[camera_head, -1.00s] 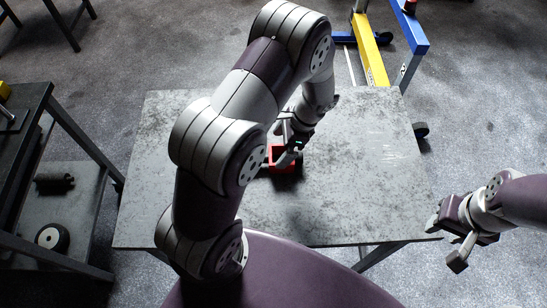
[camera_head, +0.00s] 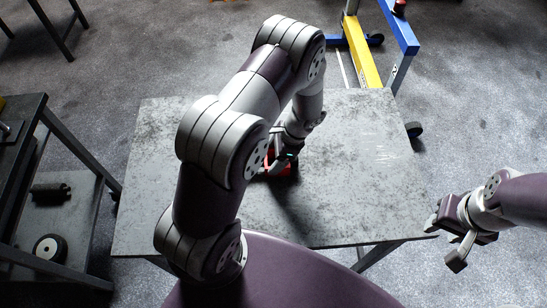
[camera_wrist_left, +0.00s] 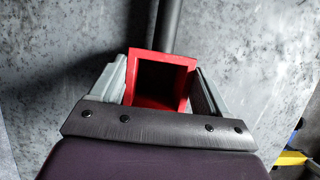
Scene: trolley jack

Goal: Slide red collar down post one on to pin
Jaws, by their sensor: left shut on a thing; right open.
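The red collar (camera_wrist_left: 183,62) is a square, hollow red piece with a dark opening, between the two grey fingers in the left wrist view. It shows in the head view (camera_head: 279,170) low over the table, partly covered by the gripper. My left gripper (camera_head: 283,160) is shut on it. A dark round post (camera_wrist_left: 169,25) runs from the top edge of the wrist view to behind the collar. I cannot tell whether the post passes through it. The pin is not visible. My right gripper (camera_head: 449,243) is open and empty beyond the table's right edge.
The grey mottled table (camera_head: 360,180) is otherwise bare. A dark shelf (camera_head: 65,205) with a wheel (camera_head: 48,248) stands at the left. A yellow and blue frame (camera_head: 362,50) stands behind the table. My left arm hides the table's left middle.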

